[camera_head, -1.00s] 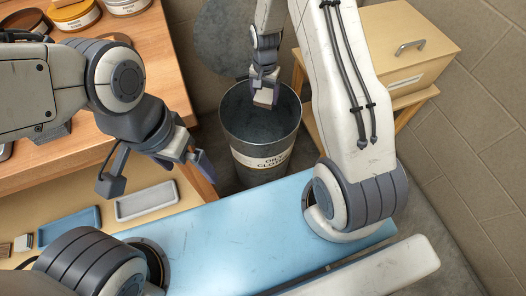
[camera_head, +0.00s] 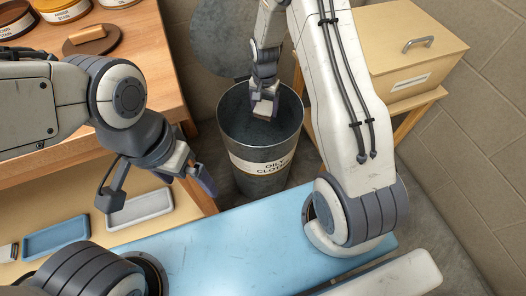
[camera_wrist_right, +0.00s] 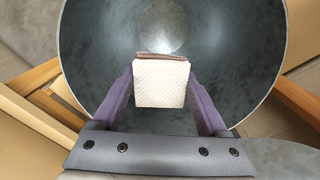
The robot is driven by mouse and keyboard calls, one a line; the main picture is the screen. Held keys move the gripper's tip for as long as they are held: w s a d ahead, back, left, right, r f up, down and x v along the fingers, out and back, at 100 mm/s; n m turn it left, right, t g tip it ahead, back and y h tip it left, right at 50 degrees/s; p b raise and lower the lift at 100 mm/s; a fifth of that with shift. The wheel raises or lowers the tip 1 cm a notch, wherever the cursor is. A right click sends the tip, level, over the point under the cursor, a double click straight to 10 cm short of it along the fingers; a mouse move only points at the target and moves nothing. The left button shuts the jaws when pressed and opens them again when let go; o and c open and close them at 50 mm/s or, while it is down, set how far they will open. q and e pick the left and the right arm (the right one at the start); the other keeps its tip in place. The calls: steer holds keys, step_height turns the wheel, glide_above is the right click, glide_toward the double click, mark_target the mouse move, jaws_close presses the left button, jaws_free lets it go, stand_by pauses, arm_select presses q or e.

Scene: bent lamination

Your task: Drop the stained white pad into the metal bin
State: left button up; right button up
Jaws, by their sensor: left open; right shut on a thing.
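The metal bin (camera_head: 240,150) stands on the floor beyond the blue surface, with an "oily cloths" label on its front. My right gripper (camera_head: 264,106) is inside the bin's mouth, pointing down. It is shut on the white pad (camera_wrist_right: 160,85), which has a brownish edge along its far side. The pad also shows small in the head view (camera_head: 262,109). In the right wrist view the bin's open interior (camera_wrist_right: 100,50) surrounds the pad, with its bottom visible below. My left gripper (camera_head: 155,192) is open and empty, above the shelf and left of the bin.
A round bin lid (camera_head: 235,38) leans behind the bin. A beige box (camera_head: 405,50) with a handle sits on a wooden stand at right. A wooden workbench (camera_head: 150,60) holds stain tins at left. Blue (camera_head: 55,238) and white (camera_head: 140,207) trays lie on the shelf.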

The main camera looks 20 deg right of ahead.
steer(key=o, duration=1.1)
step_height(320, 180, up, 10)
steer(key=shift+r+p, duration=0.25)
steer(key=shift+p, duration=0.85)
steer(key=shift+f, duration=0.1)
step_height(320, 180, down, 10)
steer(key=shift+f+b, duration=0.1)
steer(key=shift+b, duration=1.05)
step_height(320, 180, up, 4)
steer(key=p, duration=0.3)
steer(key=shift+f+p, duration=0.2)
steer(key=shift+p, duration=0.1)
steer(key=shift+r+p, duration=0.7)
steer(key=shift+r, duration=0.05)
